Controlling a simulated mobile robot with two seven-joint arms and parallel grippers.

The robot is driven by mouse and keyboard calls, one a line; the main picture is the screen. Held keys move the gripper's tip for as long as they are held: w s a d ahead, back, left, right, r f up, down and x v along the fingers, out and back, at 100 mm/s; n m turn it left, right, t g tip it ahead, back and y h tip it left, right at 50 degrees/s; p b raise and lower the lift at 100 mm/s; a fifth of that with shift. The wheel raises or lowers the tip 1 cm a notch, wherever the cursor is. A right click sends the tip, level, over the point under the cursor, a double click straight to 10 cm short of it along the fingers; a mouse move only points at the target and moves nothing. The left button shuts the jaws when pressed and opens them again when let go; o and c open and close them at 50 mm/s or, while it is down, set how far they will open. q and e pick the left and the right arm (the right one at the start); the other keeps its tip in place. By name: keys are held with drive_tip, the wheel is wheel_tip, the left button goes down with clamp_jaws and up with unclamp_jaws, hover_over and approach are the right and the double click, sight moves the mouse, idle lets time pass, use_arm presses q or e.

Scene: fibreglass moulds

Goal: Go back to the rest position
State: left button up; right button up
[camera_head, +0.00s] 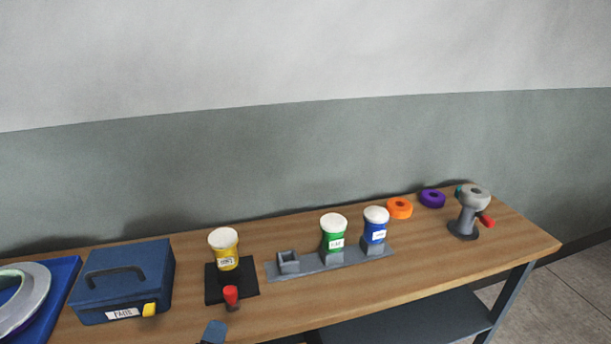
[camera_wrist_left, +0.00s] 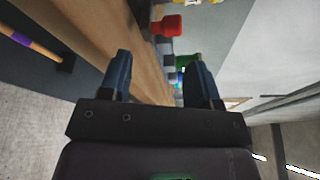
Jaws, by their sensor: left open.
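My left gripper (camera_wrist_left: 160,78) is open in the left wrist view, with its two dark blue fingers apart and nothing between them. A blue-grey tip at the bottom edge of the head view (camera_head: 214,332) looks like part of it, in front of the table. The wooden table (camera_head: 400,288) stands along the wall. On it are a yellow jar (camera_head: 225,250) on a black pad, and a green jar (camera_head: 333,240) and a blue jar (camera_head: 376,228) on a grey holder. The holder's left socket (camera_head: 288,262) is empty. My right gripper is not in view.
A red-topped piece (camera_head: 231,297) stands at the black pad's front edge, near my left gripper. A blue box (camera_head: 122,283) is at the left. An orange roll (camera_head: 399,208), a purple roll (camera_head: 432,198) and a grey stand with a red handle (camera_head: 468,212) are at the right.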

use_arm(q)
drive_tip(key=s+a+f+n+g, duration=0.2)
drive_tip(key=s+a+f+n, duration=0.3)
drive_tip(key=n, duration=0.5)
drive_tip(key=s+a+f+n+g, duration=0.3)
drive_tip(key=s+a+f+n, duration=0.2)
drive_tip(key=s+f+n, duration=0.3)
drive_tip(key=s+n, duration=0.1)
drive_tip(key=n, duration=0.2)
drive_tip(key=shift+y, duration=0.4)
